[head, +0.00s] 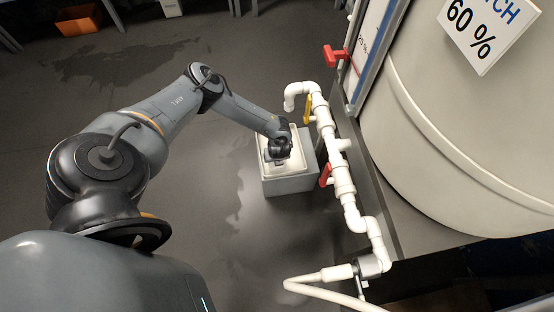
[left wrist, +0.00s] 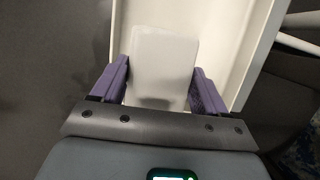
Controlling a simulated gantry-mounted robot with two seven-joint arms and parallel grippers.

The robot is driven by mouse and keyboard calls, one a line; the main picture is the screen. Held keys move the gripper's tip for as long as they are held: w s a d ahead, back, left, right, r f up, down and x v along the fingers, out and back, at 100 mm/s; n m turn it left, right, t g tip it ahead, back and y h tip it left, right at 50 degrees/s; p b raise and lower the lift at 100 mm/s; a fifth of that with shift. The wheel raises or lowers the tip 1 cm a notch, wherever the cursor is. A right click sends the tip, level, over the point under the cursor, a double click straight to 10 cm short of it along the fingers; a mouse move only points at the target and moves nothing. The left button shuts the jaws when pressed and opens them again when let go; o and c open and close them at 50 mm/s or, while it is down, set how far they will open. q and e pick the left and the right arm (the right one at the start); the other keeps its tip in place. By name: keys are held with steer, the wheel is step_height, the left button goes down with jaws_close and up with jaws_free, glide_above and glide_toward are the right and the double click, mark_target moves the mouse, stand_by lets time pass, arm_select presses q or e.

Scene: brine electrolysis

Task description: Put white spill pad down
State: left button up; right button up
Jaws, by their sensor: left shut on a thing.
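My left gripper (head: 278,152) reaches down over a grey box with a pale top (head: 290,184) on the floor. In the left wrist view the left gripper (left wrist: 160,92) has its two purple fingers on either side of the white spill pad (left wrist: 164,62) and is shut on it. The pad is a plain white block, held over or in a cream tray-like opening with raised walls (left wrist: 236,40). I cannot tell whether the pad touches the surface below. In the head view the gripper hides most of the pad. My right gripper is not in view.
A large pale tank (head: 440,130) fills the right side. A white hose (head: 320,290) runs along the bottom. Floor to the left is open, with dark wet patches (head: 120,62).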

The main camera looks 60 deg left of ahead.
arm_select(q)
steer(key=shift+f, duration=0.7)
step_height(320, 180, down, 3)
steer(key=b, duration=0.2)
steer(key=shift+f+b, duration=0.1)
steer(key=shift+b, duration=0.3)
steer(key=o, duration=0.6)
steer(key=shift+o, duration=0.7)
steer(key=shift+f, duration=0.1)
